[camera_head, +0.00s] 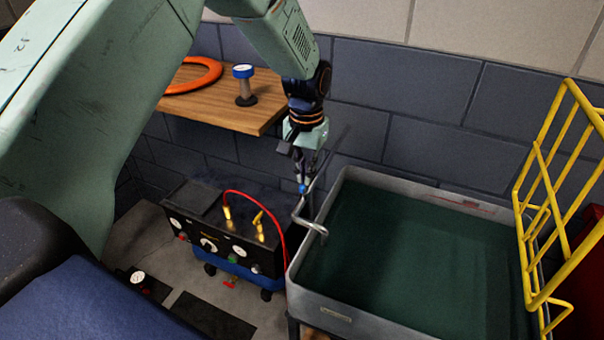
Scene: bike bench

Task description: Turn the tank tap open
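The tank tap (311,224) is a bent grey metal spout that reaches over the left rim of the grey tank (345,177). A small blue part (303,188) shows at the top of the tap, just under my gripper. My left gripper (306,180) points down at the tap, with its fingers close to the blue part. Its fingers are small and dark here, and I cannot tell whether they touch or grip the tap. My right gripper is not in view.
Dark green water fills the tank. A yellow railing (541,190) stands at the right. A black and blue machine (215,240) with gauges and a red hose (277,213) stands left of the tank. A wooden shelf (215,108) holds an orange ring (196,80) and a blue-topped object (244,85).

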